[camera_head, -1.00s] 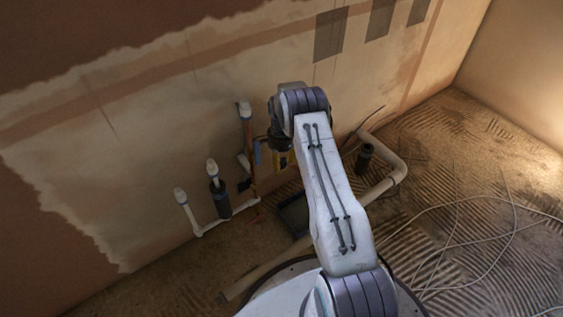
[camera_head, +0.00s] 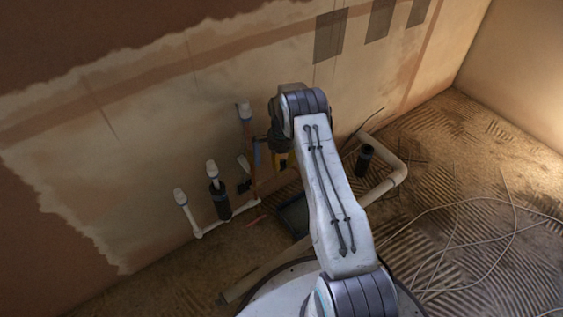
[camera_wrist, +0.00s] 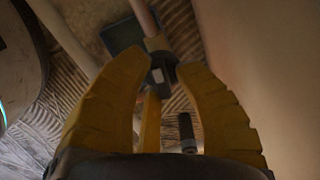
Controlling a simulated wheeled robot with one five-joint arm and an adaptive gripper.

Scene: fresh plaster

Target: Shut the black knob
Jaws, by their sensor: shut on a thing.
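In the wrist view, the dark fitting that I take for the black knob (camera_wrist: 159,70) sits at the end of a pale pipe coupling, between the tips of my yellow fingers. My gripper (camera_wrist: 163,66) is shut on it. In the head view, my gripper (camera_head: 284,161) shows only as a bit of yellow below the wrist, close to the wall. The arm and wrist hide the fingertips and the held knob there.
Capped white pipes (camera_head: 187,215) and a black-sleeved pipe (camera_head: 220,202) stand along the wall at left. A dark tray (camera_head: 293,216) and a long pale pipe (camera_head: 384,188) lie on the floor. A black cylinder (camera_head: 365,159) stands at right, near loose cables (camera_head: 456,225).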

